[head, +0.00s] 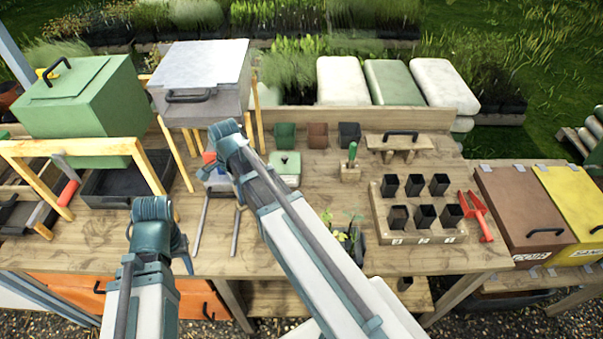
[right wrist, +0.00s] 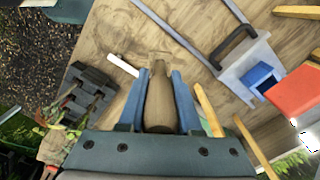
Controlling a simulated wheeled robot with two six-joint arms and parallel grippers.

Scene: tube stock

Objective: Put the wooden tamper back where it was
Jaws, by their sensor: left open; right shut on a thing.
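My right gripper (right wrist: 159,76) is shut on the wooden tamper (right wrist: 159,104), a brown bottle-shaped handle with a squarish end. The tamper lies between the two blue fingers and points away from the wrist, over the wooden bench top. In the head view my right wrist (head: 228,142) is over the left-middle of the bench and hides the tamper and fingers. My left gripper (head: 187,262) is open and empty near the bench's front edge, at the left. I cannot tell whether the tamper touches the bench.
Two grey rails (head: 200,226) lie on the bench between the arms. A yellow frame (head: 152,168) stands at left. Seedlings (head: 345,236) sit near the front.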

